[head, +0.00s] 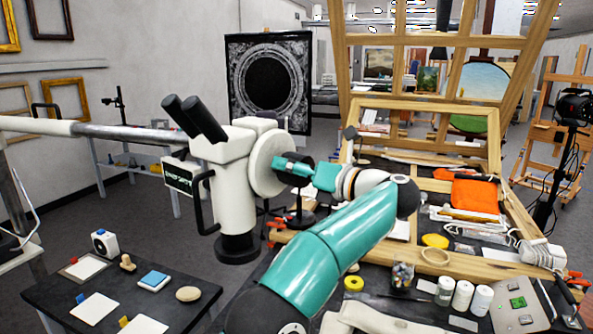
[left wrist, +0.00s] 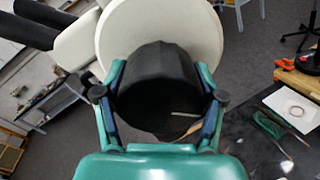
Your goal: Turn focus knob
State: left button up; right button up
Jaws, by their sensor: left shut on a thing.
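A white stereo microscope (head: 230,165) with black eyepieces hangs from a horizontal boom. A large white disc (head: 268,162) is on its right side. My left gripper (head: 296,170) is beside the disc, at the side of the microscope. In the left wrist view the gripper (left wrist: 160,95) is shut on the black focus knob (left wrist: 160,80), with one finger on each side of it. The knob sticks out from the white disc (left wrist: 165,25). My right gripper is not in view.
A black side table (head: 60,290) at lower left holds white cards, a blue pad and small items. A cluttered workbench on the right has white jars (head: 463,295), a yellow tape roll (head: 353,284) and an orange cloth (head: 475,195). A wooden frame stands behind.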

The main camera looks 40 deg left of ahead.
pick_arm(q)
jog(key=shift+r+m, duration=0.1)
jog(key=shift+m, duration=0.5)
jog(key=o, duration=1.1)
jog(key=shift+w+a, duration=0.1)
jog(key=shift+o, duration=0.2)
jog(key=d, duration=1.2)
jog(key=shift+s, duration=0.3)
